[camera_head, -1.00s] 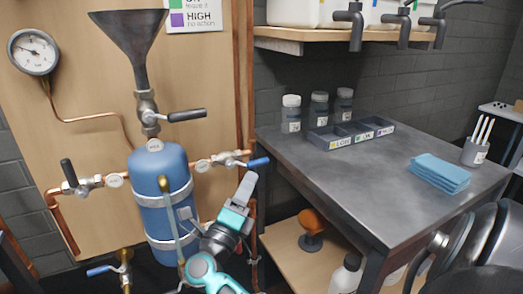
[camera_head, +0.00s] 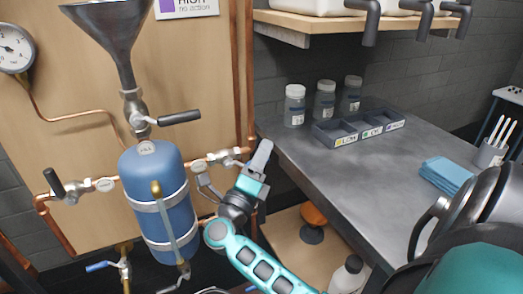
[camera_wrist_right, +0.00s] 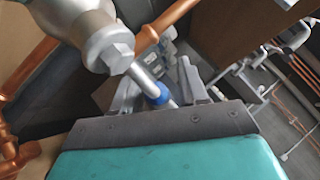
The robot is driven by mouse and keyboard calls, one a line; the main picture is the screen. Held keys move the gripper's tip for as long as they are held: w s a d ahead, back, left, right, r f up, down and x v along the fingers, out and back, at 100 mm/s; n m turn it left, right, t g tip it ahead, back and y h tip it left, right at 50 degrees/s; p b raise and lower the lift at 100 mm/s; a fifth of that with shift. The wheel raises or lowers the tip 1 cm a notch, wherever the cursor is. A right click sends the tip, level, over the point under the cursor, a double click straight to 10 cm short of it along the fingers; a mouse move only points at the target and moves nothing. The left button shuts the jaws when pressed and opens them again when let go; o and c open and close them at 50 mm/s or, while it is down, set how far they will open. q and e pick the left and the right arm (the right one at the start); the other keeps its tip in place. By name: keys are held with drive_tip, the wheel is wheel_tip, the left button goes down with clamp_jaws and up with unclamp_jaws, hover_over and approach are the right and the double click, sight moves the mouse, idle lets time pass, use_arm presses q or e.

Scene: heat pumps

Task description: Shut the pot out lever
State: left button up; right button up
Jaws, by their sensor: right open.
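The blue pot (camera_head: 160,190) hangs on the wooden panel. On its right side is a valve (camera_head: 228,158) on a copper pipe, taken to be the pot out valve. In the head view its blue-handled lever is hidden behind my right gripper (camera_head: 262,158). In the right wrist view the valve body (camera_wrist_right: 105,42) is close, and its lever (camera_wrist_right: 157,93), metal with a blue part, reaches between the open fingers of my right gripper (camera_wrist_right: 160,85). I cannot tell whether either finger touches it. My left gripper is not in view.
A left valve (camera_head: 72,187), a funnel valve lever (camera_head: 180,117) and a lower blue-handled valve (camera_head: 100,266) surround the pot. The grey table (camera_head: 330,180) stands close right of my gripper, bearing a divided tray (camera_head: 340,141), jars and blue cloths (camera_head: 447,175).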

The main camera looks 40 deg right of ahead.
clamp_jaws()
idle(0.4)
